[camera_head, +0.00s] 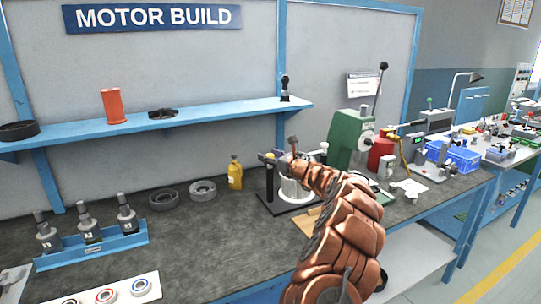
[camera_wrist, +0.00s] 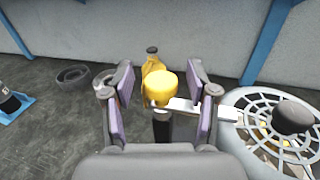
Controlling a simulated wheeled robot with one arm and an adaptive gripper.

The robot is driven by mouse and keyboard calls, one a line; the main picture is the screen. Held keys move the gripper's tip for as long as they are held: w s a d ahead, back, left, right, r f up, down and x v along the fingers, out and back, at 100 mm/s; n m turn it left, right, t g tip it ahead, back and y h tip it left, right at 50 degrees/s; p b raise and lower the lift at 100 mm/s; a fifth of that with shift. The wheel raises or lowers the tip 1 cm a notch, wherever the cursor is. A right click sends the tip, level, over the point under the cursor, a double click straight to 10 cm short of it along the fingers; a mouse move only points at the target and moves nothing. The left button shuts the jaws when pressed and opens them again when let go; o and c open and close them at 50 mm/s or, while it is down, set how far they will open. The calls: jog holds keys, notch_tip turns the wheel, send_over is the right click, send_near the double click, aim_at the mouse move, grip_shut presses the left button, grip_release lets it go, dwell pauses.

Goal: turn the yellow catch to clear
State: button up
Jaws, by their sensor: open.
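The yellow catch (camera_wrist: 161,86) has a round yellow cap on a dark post, with a pale flat arm (camera_wrist: 188,107) reaching right to the rim of the round white grille (camera_wrist: 245,108). In the head view a small yellow part of the catch (camera_head: 268,157) shows left of my gripper (camera_head: 292,147). In the wrist view my gripper (camera_wrist: 161,80) is open, with one padded finger on each side of the yellow cap. I see no clear contact between fingers and cap. In the head view my gripper and arm partly hide the white housing (camera_head: 296,190).
A yellow bottle (camera_head: 235,173) and grey rings (camera_head: 203,189) stand left of the fixture. A black knob (camera_wrist: 293,118) sits on the grille. A green machine (camera_head: 345,138) stands to the right. A blue shelf (camera_head: 180,123) runs above the bench.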

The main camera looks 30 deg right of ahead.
jog(key=shift+w, duration=0.2)
jog(key=shift+c, duration=0.2)
grip_shut()
dwell(0.4)
jog(key=shift+d+r, duration=0.1)
